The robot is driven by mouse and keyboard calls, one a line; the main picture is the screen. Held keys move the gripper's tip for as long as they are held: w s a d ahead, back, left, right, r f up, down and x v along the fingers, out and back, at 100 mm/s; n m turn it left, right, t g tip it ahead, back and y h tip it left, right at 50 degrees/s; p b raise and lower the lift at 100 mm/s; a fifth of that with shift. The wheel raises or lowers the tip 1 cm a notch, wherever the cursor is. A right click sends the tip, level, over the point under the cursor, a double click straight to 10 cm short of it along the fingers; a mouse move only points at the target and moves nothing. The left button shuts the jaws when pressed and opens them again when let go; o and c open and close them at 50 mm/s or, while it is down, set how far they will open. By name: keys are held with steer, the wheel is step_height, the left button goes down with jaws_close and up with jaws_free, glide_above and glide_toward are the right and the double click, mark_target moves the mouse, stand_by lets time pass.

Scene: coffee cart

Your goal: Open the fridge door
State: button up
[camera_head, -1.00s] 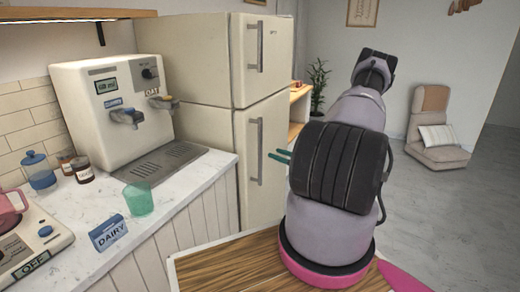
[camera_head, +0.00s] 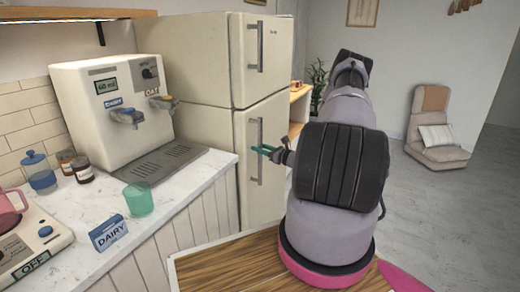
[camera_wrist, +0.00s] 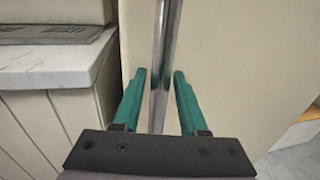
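The cream fridge (camera_head: 215,75) stands behind the counter with an upper and a lower door, both shut. The lower door (camera_head: 272,190) has a vertical metal bar handle (camera_head: 259,165). The upper door has its own shorter handle (camera_head: 255,47). Neither finger visibly touches the bar.
The counter (camera_head: 180,205) left of the fridge holds a milk dispenser (camera_head: 115,105), a green cup (camera_head: 138,198), a dairy sign (camera_head: 108,233) and jars. A wooden shelf (camera_head: 298,105) stands right of the fridge. The floor (camera_head: 440,220) at right is open.

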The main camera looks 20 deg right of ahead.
jaws_close()
stand_by(1.2)
